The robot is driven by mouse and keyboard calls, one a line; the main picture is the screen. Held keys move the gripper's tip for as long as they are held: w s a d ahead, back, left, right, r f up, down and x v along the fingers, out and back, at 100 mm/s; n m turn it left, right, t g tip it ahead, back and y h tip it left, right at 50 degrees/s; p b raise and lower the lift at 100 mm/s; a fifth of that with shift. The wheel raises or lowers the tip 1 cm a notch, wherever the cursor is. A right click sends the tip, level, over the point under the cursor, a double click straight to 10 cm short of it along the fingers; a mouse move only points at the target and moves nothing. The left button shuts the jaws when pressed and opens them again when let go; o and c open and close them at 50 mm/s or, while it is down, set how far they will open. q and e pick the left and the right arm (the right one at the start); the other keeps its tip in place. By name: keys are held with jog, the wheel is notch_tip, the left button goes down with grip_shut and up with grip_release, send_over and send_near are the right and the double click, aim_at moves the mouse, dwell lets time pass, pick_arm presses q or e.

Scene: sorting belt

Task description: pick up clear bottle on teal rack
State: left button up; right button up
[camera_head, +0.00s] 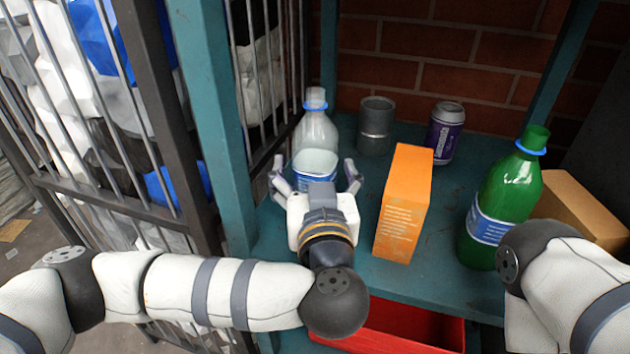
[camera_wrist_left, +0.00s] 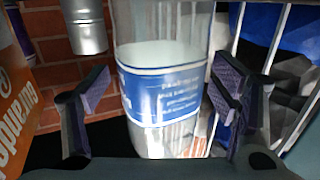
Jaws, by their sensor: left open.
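The clear bottle (camera_head: 318,131) stands upright at the left of the teal rack (camera_head: 345,224), with a pale cap, a blue neck ring and a blue-and-white label. My left gripper (camera_head: 315,170) is open, with one finger on each side of the bottle at label height. In the left wrist view the clear bottle (camera_wrist_left: 165,100) fills the space between the open fingers of the left gripper (camera_wrist_left: 165,92). One finger there looks very close to the bottle; contact cannot be told. The bottle's base is hidden by the gripper. My right gripper is out of view; only its arm shows.
A grey can (camera_head: 375,128), an orange box (camera_head: 404,205), a purple can (camera_head: 444,133), a green bottle (camera_head: 505,195) and a cardboard box (camera_head: 580,208) stand on the rack. A red bin (camera_head: 400,335) is below. A barred cage (camera_head: 100,120) and teal post (camera_head: 218,120) flank the left.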

pick_arm(q)
jog(key=shift+w, duration=0.15)
jog(key=c, duration=1)
jog(key=shift+c, duration=0.2)
jog(key=shift+r, duration=0.15)
